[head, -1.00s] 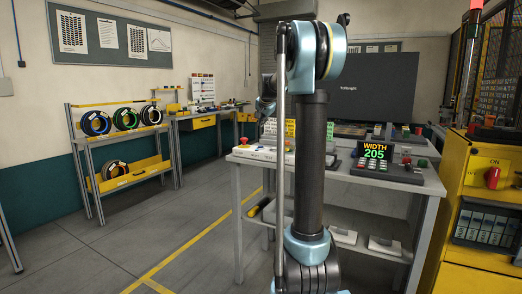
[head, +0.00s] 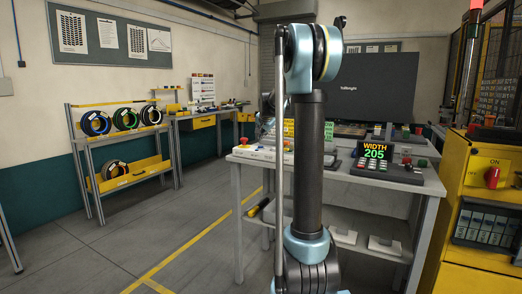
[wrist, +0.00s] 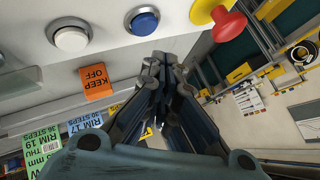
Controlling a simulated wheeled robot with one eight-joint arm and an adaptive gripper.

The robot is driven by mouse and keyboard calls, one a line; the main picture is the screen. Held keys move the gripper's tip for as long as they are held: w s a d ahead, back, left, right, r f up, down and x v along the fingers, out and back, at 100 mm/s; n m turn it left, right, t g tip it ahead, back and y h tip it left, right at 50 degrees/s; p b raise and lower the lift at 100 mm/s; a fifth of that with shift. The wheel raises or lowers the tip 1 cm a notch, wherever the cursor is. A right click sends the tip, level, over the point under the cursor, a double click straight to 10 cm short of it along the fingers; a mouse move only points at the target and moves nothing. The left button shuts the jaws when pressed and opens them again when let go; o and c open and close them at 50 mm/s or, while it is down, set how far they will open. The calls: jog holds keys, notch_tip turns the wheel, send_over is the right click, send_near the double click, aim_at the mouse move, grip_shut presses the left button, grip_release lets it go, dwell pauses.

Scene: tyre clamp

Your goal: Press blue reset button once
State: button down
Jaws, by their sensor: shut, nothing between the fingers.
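The blue button (wrist: 145,20) shows at the top of the wrist view, round, in a pale metal ring on a light grey panel (wrist: 110,50). My gripper (wrist: 158,60) has its fingers together and empty. In the picture its tips lie just below the blue button and slightly to its right, with a visible space between. I cannot tell how far the tips are from the panel. In the head view my own arm hides the gripper's fingers, and I cannot make out the blue button.
A white button (wrist: 70,38) is left of the blue one; a red mushroom button (wrist: 230,25) on a yellow base is right. An orange "KEEP OFF" block (wrist: 96,82) and rim cards (wrist: 85,122) lie nearby. The bench (head: 390,185) carries a "WIDTH 205" display (head: 375,151).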

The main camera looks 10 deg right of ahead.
jog(key=shift+f, duration=0.9)
jog(key=shift+f, duration=0.8)
dwell(1.5)
jog(key=shift+r, duration=0.85)
jog(key=shift+r, duration=2.55)
